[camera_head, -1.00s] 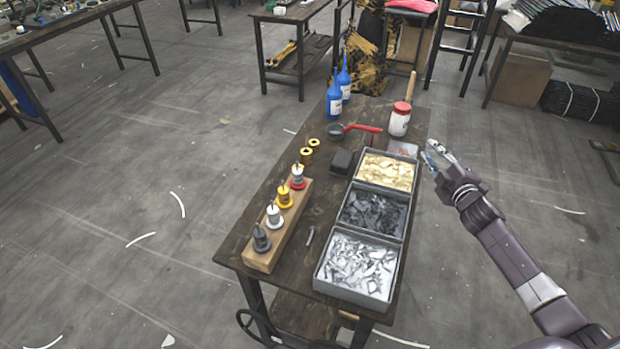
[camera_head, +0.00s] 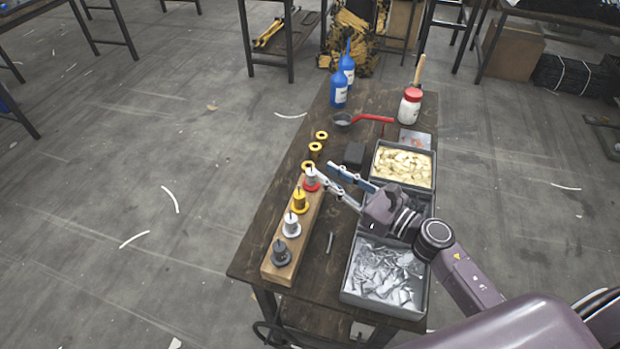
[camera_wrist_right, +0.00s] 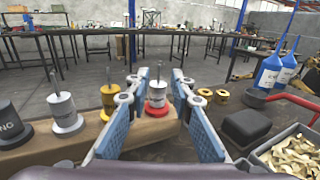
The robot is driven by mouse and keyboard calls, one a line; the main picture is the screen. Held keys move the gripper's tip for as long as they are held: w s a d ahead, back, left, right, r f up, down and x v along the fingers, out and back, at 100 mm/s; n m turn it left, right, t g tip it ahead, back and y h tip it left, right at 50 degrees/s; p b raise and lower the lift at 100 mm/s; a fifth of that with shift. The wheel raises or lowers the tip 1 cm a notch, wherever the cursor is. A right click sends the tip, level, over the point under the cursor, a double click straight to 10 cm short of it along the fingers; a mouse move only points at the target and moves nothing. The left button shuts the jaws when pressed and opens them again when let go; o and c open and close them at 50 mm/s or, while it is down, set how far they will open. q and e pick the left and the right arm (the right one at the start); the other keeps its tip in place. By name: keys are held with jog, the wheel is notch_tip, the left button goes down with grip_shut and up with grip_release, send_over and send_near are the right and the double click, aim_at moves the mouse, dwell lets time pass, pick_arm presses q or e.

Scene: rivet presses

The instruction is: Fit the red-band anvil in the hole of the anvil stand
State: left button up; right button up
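The red-band anvil (camera_head: 311,179) is a grey cylinder with a thin pin on top and a red base ring. It stands upright at the far end of a wooden block (camera_head: 270,272). My right gripper (camera_head: 323,172) is open at this anvil. In the right wrist view the red-band anvil (camera_wrist_right: 157,94) stands between the two blue-padded fingers, with a gap visible on both sides. Yellow (camera_head: 299,203), white (camera_head: 291,226) and dark grey (camera_head: 281,252) anvils stand along the same block. I cannot make out a stand with an empty hole. My left gripper is not in view.
Brass rings (camera_head: 315,151) and a black block (camera_head: 354,155) lie beyond the wooden block. Bins of metal pieces (camera_head: 348,286) line the table's right side, partly under my right arm. Blue bottles (camera_head: 339,90), a red-handled ladle (camera_head: 372,119) and a red-lidded jar (camera_head: 410,106) stand farther back.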

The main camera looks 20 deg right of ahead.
aim_at(313, 172)
jog(key=p+x, duration=0.2)
jog(key=x, duration=0.3)
jog(key=shift+w+a+r, duration=0.1)
jog(key=shift+w+a, duration=0.1)
jog(key=shift+w, duration=0.05)
jog(key=shift+w+a, duration=0.1)
jog(key=shift+w, duration=0.1)
grip_shut()
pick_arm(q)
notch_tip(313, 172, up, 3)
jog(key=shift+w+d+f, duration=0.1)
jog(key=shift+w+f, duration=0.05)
